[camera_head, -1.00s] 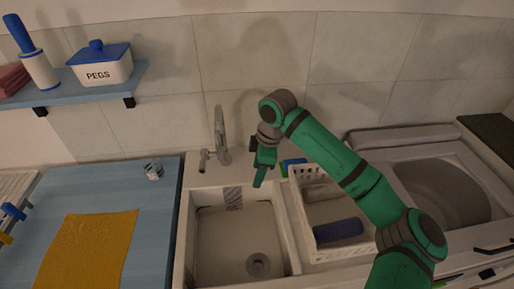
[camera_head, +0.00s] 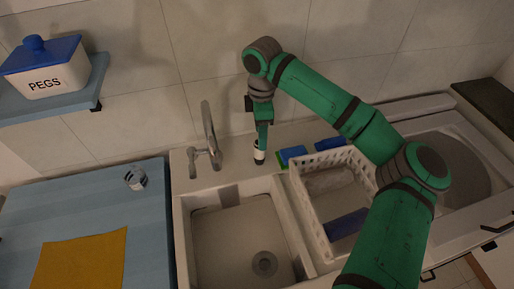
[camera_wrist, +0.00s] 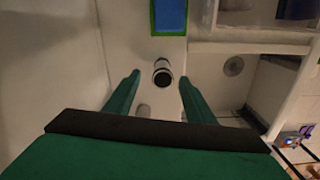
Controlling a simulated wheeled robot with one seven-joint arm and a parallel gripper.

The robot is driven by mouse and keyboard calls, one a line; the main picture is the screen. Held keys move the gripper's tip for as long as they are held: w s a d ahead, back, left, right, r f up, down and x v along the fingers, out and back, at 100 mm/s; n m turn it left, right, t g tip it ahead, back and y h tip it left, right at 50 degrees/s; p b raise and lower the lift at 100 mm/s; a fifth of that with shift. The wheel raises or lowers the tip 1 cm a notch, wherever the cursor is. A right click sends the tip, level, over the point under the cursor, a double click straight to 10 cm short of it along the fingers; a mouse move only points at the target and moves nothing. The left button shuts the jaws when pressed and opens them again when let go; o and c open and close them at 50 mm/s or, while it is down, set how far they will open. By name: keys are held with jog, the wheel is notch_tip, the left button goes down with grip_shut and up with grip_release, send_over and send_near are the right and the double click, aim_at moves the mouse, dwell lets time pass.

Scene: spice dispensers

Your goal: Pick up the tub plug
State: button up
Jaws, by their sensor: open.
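A small black-and-white cylinder (camera_head: 259,153), likely the tub plug, stands on the white ledge behind the sink, right of the tap. In the wrist view the cylinder (camera_wrist: 162,72) appears between my fingertips, with a dark band around a pale top. My gripper (camera_head: 262,138) points down right at the cylinder in the head view. In the wrist view my gripper (camera_wrist: 159,79) is open, with a clear gap on each side of the cylinder. I cannot tell how far the fingertips reach down beside it.
The tap (camera_head: 208,145) stands to the left. A blue-and-green sponge (camera_head: 292,155) lies close on the right, beside a white basket (camera_head: 304,208). The sink basin (camera_head: 225,240) is in front, with a drain (camera_head: 265,264). A striped cup (camera_head: 135,179) stands on the blue counter.

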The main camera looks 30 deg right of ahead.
aim_at(261, 154)
notch_tip(261, 154, down, 5)
jog(key=shift+f, duration=0.2)
jog(key=f, duration=0.3)
jog(key=shift+s+a+f, duration=0.15)
jog(key=shift+a+f, duration=0.05)
jog(key=shift+a, duration=0.15)
jog(key=shift+f, duration=0.6)
jog(key=shift+s+d, duration=0.1)
jog(key=shift+d, duration=0.1)
jog(key=shift+c, duration=0.9)
jog(key=shift+a, duration=0.1)
jog(key=c, duration=1)
